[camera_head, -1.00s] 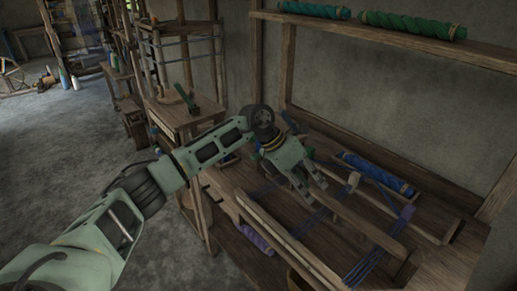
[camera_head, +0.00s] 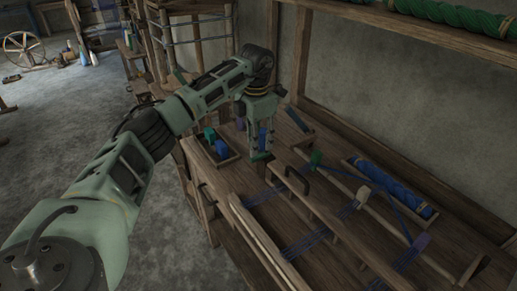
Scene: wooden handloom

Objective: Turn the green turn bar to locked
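My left gripper (camera_head: 261,151) points down over the left end of the wooden loom, its fingers apart. A short dark green bar (camera_head: 260,157) shows right at the fingertips; I cannot tell whether they touch it or how it is turned. A blue piece shows between the fingers, behind them. Another green piece (camera_head: 316,159) sits on the loom's long rod to the right, in line with a beige piece (camera_head: 363,195) and a purple piece (camera_head: 421,242). My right gripper is out of view.
A blue yarn roll (camera_head: 391,186) lies in a trough at the right. Long wooden beams (camera_head: 265,240) and blue threads cross the loom. A shelf with green yarn (camera_head: 455,14) is above.

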